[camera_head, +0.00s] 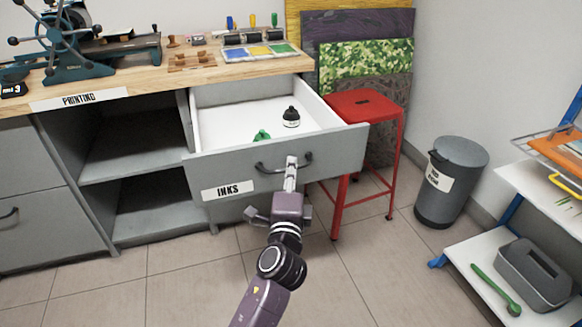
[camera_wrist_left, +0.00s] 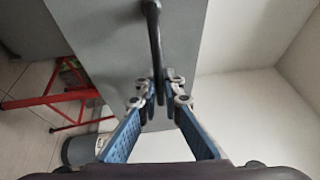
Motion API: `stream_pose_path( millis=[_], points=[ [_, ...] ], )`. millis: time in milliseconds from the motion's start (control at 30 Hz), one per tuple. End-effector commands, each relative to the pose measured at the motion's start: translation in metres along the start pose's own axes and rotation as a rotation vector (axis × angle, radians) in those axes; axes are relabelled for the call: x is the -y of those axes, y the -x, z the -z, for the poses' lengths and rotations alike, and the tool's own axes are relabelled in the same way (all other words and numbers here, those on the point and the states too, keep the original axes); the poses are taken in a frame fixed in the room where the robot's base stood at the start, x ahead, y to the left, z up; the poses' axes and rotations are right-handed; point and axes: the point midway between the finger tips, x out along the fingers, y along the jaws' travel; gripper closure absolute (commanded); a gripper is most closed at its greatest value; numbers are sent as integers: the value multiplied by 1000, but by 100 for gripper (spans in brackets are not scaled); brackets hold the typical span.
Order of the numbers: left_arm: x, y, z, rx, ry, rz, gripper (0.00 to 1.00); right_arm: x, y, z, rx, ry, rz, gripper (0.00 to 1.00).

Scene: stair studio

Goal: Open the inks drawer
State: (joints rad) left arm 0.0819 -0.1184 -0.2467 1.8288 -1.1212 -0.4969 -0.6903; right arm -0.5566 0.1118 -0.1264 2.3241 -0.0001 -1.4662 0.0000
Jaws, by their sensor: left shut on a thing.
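The inks drawer (camera_head: 345,147) is a grey drawer with a white inside and a label reading INKS. It stands well out from the cabinet. A dark bottle (camera_head: 291,117) and a small green item (camera_head: 262,135) lie inside it. Its dark bar handle (camera_head: 265,169) is on the front panel. My left gripper (camera_head: 291,163) is shut on the handle, which also shows between the fingers in the left wrist view (camera_wrist_left: 154,40). My right gripper is in neither view.
A red stool (camera_head: 365,104) stands just right of the drawer. A grey bin (camera_head: 452,180) and a shelf rack (camera_head: 520,235) are further right. Open cabinet shelves (camera_head: 140,155) are left of the drawer. The tiled floor in front is clear.

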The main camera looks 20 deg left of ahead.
Motion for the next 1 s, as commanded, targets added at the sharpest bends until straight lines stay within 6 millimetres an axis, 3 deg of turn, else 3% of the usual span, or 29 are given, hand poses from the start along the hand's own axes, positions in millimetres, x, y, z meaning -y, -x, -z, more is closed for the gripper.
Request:
stream_pose_path(
  millis=[367,400,533,833,1000],
  points=[
    [0,0,0,1,-1,0,100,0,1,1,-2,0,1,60],
    [0,0,0,1,-1,0,89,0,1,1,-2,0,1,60],
    [0,0,0,0,-1,0,75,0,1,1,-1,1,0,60],
    [0,1,0,0,0,0,75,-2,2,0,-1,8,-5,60],
    [-1,15,0,-1,1,-2,75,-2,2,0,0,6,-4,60]
  ],
)
